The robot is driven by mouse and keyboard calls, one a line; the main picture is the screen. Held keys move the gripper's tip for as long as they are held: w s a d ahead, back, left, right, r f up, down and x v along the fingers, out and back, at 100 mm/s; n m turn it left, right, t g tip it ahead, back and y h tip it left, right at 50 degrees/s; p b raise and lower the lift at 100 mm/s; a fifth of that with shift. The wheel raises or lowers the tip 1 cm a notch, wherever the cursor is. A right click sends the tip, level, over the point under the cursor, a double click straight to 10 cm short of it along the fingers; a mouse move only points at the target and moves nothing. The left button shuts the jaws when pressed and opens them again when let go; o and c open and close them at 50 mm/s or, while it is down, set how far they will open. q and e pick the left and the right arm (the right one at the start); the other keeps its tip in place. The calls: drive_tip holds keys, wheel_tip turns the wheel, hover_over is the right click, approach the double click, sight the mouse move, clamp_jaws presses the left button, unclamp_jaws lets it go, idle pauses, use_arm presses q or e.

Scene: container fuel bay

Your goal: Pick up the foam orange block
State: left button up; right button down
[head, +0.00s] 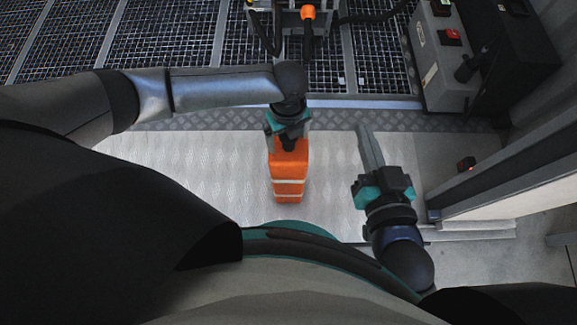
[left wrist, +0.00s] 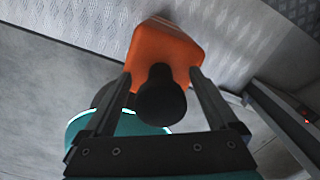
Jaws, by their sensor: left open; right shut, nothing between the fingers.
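The orange block (head: 289,172), with pale bands across it, stands on the pale patterned floor in the middle of the head view. My left gripper (head: 288,142) is over its upper end and hides part of it. In the left wrist view the orange block (left wrist: 165,48) lies beyond and between the open fingers of my left gripper (left wrist: 160,76). A dark round knob (left wrist: 161,98) shows between these fingers, in front of the orange surface. I cannot tell whether the fingers touch anything. My right gripper (head: 363,130) is shut and empty, to the right of the block.
A metal grating (head: 180,40) spans the back. A machine with an orange part (head: 308,12) stands on it, with dark hoses. A grey control box with a red switch (head: 449,37) is at the back right. A grey rail (head: 500,170) bounds the right. Floor left of the block is clear.

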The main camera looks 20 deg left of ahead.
use_arm(q)
drive_tip(key=shift+f, duration=0.15)
clamp_jaws()
idle(0.9)
